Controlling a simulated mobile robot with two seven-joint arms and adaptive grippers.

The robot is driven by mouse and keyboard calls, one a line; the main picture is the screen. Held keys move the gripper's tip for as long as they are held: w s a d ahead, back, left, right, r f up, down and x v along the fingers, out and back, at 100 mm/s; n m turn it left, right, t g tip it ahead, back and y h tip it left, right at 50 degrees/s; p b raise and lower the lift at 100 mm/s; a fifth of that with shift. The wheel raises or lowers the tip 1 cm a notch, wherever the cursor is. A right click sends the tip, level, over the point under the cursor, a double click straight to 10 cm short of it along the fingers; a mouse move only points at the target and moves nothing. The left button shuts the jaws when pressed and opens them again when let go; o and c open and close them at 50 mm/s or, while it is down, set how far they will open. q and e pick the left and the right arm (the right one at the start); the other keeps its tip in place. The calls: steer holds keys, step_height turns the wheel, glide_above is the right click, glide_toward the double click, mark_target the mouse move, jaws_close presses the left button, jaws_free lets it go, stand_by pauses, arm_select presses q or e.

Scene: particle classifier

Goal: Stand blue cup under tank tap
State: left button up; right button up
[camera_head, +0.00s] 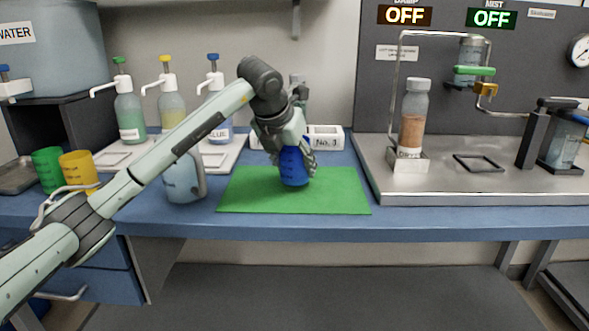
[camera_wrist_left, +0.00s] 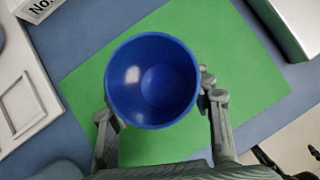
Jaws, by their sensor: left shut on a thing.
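The blue cup (camera_head: 292,168) is upright at the green mat in the head view. My left gripper (camera_head: 297,150) is shut on it, with the fingers around its sides. In the left wrist view, the cup (camera_wrist_left: 152,82) shows its open, empty inside between the two fingertips of the gripper (camera_wrist_left: 160,112). I cannot tell whether the cup's base touches the mat. The grey water tank (camera_head: 60,50) stands at the far left on a dark stand. Its tap (camera_head: 12,86) has a blue knob and white spout at the left edge. My right gripper is not in view.
The green mat (camera_head: 240,195) lies on the blue bench. Green (camera_head: 47,168) and yellow (camera_head: 78,170) cups stand at left, near the tap. Pump bottles stand on a white tray (camera_head: 232,158) behind my arm. A metal platform (camera_head: 450,192) with apparatus is at right.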

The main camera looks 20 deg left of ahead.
arm_select(q)
steer(key=shift+f, duration=0.6)
steer(key=shift+f, duration=0.1)
steer(key=o, duration=1.2)
steer(key=shift+c, duration=0.2)
